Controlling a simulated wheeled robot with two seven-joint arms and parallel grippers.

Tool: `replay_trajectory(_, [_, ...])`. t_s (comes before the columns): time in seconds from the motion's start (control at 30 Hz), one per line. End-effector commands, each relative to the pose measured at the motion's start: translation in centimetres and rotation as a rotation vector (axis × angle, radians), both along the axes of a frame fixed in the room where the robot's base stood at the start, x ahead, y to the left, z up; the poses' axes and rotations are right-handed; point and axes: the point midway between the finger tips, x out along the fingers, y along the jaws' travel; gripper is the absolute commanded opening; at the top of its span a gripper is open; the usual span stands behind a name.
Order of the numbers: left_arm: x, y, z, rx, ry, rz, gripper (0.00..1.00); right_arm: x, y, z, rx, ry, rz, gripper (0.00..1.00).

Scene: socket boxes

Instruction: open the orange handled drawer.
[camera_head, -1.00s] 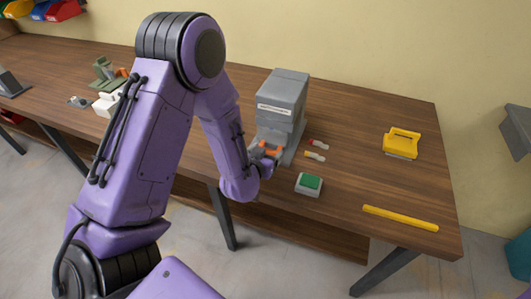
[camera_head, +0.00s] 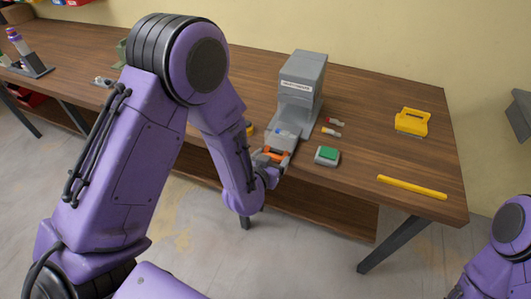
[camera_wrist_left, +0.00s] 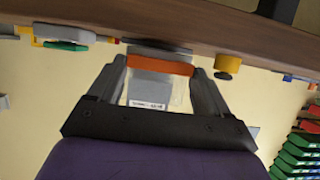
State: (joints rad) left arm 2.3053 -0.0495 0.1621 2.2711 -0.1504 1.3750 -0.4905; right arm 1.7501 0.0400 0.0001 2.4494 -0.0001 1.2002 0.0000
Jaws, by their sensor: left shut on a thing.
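The grey drawer box (camera_head: 303,72) stands on the wooden table. Its drawer (camera_head: 283,143) extends from the lower front toward the table's front edge, with something small and blue visible in it. The orange handle (camera_head: 275,152) is at the drawer's front. My left gripper (camera_head: 270,160) is at the handle, partly hidden by my forearm. In the left wrist view, the orange handle (camera_wrist_left: 160,65) spans between the two grey fingers, and the left gripper (camera_wrist_left: 162,75) is shut on it. Part of my right arm shows at the lower right edge; its gripper is not visible.
Right of the drawer is a green button on a grey base (camera_head: 327,156). Small red (camera_head: 334,121) and yellow-tipped (camera_head: 332,132) pieces lie behind it. A yellow holder (camera_head: 412,122) and a yellow bar (camera_head: 411,187) are farther right. The table's front edge is close to the drawer.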

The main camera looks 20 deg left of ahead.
Motion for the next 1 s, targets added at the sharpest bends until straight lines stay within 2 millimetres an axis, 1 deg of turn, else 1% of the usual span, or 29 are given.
replay_trajectory(0.23, [0.0,0.0,0.0,-0.001,0.0,-0.001,0.24,0.0,0.0,0.0,0.0,0.0,0.0,0.0])
replay_trajectory(0.27, [0.0,0.0,0.0,-0.001,0.0,-0.001,0.82,0.0,0.0,0.0,0.001,0.001,0.0,0.0])
replay_trajectory(0.3, [0.0,0.0,0.0,-0.001,0.0,-0.001,0.95,0.0,0.0,0.0,0.0,0.0,0.0,0.0])
replay_trajectory(0.33, [0.0,0.0,0.0,-0.001,0.0,-0.001,1.0,0.0,0.0,0.0,0.0,0.0,0.0,0.0])
replay_trajectory(0.53, [-0.1,0.0,0.0,0.0,0.001,-0.001,1.0,0.0,0.0,0.0,0.001,0.001,0.0,0.0])
replay_trajectory(0.63, [-0.8,-0.1,0.2,0.0,0.002,-0.001,1.0,0.0,0.0,-0.2,0.001,0.001,0.0,0.0])
replay_trajectory(0.73, [-2.6,-0.2,0.9,0.001,0.001,-0.002,1.0,0.0,0.0,-0.6,0.001,0.001,0.0,0.0])
replay_trajectory(0.83, [-5.1,-0.3,2.0,0.002,0.0,-0.003,1.0,0.0,0.0,-0.9,0.0,0.0,0.0,0.0])
replay_trajectory(0.87, [-5.9,-0.4,3.2,0.004,0.006,-0.004,1.0,-0.1,0.0,1.0,0.0,0.002,0.0,0.0])
replay_trajectory(0.9, [-6.8,-0.4,3.9,0.005,0.007,-0.005,1.0,-0.1,0.0,2.3,0.0,0.002,0.0,0.0])
replay_trajectory(1.0, [-8.2,-0.5,4.3,0.004,0.006,-0.003,1.0,0.0,0.0,4.2,0.0,0.0,0.0,0.0])
